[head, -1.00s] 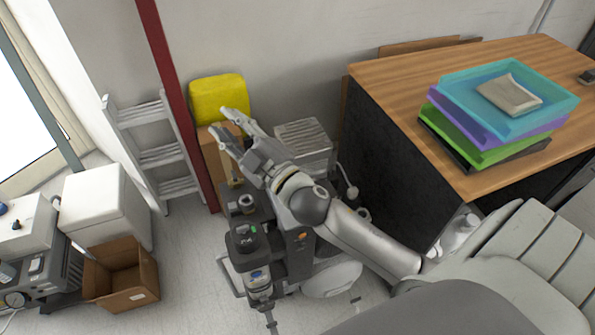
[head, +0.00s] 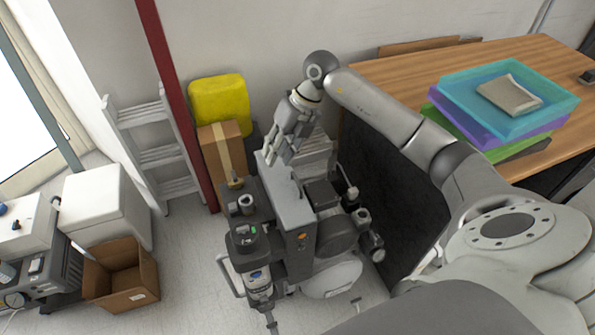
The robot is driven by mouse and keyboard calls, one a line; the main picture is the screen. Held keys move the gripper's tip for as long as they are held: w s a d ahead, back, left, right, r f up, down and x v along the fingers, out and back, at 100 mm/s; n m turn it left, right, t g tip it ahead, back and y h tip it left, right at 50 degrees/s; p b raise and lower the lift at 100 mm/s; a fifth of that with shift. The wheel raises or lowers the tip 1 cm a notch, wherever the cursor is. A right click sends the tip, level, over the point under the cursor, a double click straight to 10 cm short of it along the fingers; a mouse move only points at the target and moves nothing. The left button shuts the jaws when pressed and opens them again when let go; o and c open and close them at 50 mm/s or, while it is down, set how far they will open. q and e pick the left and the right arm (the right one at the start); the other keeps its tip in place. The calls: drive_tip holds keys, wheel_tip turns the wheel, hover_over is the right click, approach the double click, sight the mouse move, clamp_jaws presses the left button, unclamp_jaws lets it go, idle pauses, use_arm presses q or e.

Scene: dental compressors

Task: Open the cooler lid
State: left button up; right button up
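A white box (head: 103,205) that looks like the cooler stands on the floor at the left, and its top looks closed. My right gripper (head: 275,161) points downward above the dark compressor machine in the middle, well to the right of the white box. Its fingers are apart with nothing between them. I cannot tell whether the fingertips touch the grey panel below them. My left gripper is out of view.
An open cardboard box (head: 121,282) stands in front of the white box. A ladder (head: 160,155), red post (head: 180,100), taped carton (head: 222,150) and yellow item (head: 219,100) stand behind. The wheeled compressor (head: 290,235) fills the middle. A wooden desk (head: 400,75) holds stacked trays (head: 470,130).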

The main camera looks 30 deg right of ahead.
sight(296, 177)
drive_tip(key=s+d+m+g+h, duration=0.1)
drive_tip(key=d+h, duration=0.2)
drive_tip(key=d, duration=0.4)
drive_tip(key=f, duration=0.3)
drive_tip(key=a+f+p, duration=0.1)
drive_tip(key=f, duration=0.2)
drive_tip(key=a+f, duration=0.1)
drive_tip(key=f, duration=0.3)
drive_tip(key=shift+w+a+p, duration=0.1)
drive_tip(key=shift+a+p, duration=0.05)
drive_tip(key=shift+p, duration=0.25)
drive_tip(key=shift+c, duration=0.2)
drive_tip(key=shift+r, duration=0.1)
clamp_jaws()
